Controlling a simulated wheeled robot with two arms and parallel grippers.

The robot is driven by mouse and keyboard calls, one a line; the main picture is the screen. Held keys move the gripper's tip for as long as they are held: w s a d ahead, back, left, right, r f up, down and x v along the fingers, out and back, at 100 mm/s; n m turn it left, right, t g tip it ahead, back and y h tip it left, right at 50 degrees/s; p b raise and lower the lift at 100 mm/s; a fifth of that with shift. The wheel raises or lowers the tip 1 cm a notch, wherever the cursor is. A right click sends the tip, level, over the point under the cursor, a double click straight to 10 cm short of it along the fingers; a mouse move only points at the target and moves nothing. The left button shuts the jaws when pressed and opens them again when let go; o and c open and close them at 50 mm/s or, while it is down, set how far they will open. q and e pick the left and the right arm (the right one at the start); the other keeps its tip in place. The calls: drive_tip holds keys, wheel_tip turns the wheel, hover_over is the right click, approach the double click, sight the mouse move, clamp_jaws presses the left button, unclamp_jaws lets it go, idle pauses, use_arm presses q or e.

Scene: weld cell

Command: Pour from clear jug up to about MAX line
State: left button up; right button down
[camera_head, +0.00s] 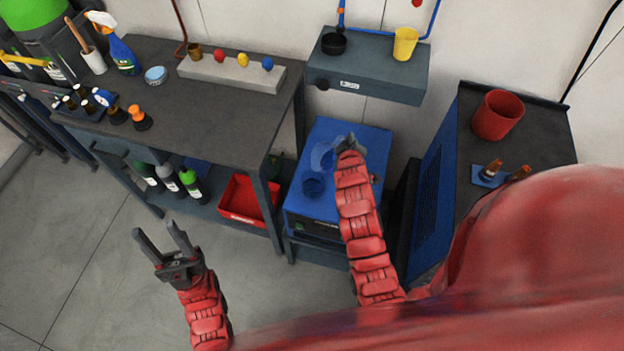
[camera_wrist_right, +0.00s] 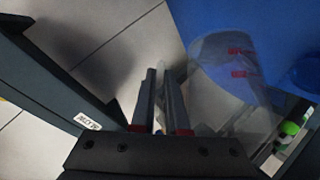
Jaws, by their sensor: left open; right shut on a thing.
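The clear jug (camera_head: 323,156) is see-through and hard to make out over the blue machine (camera_head: 360,133). In the right wrist view the jug (camera_wrist_right: 232,75) shows small red marks that I cannot read. My right gripper (camera_head: 346,145) is shut on the jug at its side; its fingers (camera_wrist_right: 160,75) hide the grip. A round dark-blue vessel or opening (camera_head: 313,187) is on the machine's top, just below the jug in the picture. I cannot see its liquid level or a MAX line. My left gripper (camera_head: 156,229) is open and empty above the floor.
A workbench (camera_head: 215,115) with bottles and a red bin (camera_head: 242,200) below stands left. A grey wall shelf (camera_head: 375,68) with a yellow cup (camera_head: 405,43) hangs behind the machine. A dark cabinet (camera_head: 545,140) with a red cup (camera_head: 497,115) stands right.

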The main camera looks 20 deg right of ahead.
drive_tip(key=shift+a+r+b, duration=0.2)
drive_tip(key=shift+r+b, duration=0.1)
drive_tip(key=shift+b, duration=0.2)
drive_tip(key=shift+a+r+n+t+h+b, duration=0.15)
drive_tip(key=shift+r+n+t+h+b, duration=0.2)
drive_tip(key=shift+h+b, duration=0.1)
drive_tip(key=shift+s+a+n+h+b, duration=0.15)
drive_tip(key=shift+a+n+h+b, duration=0.25)
drive_tip(key=shift+b, duration=1.3)
drive_tip(key=shift+r, duration=0.1)
drive_tip(key=shift+d, duration=0.1)
drive_tip(key=shift+d, duration=0.1)
drive_tip(key=shift+d, duration=0.15)
drive_tip(key=shift+t+b, duration=0.25)
drive_tip(key=shift+b, duration=0.1)
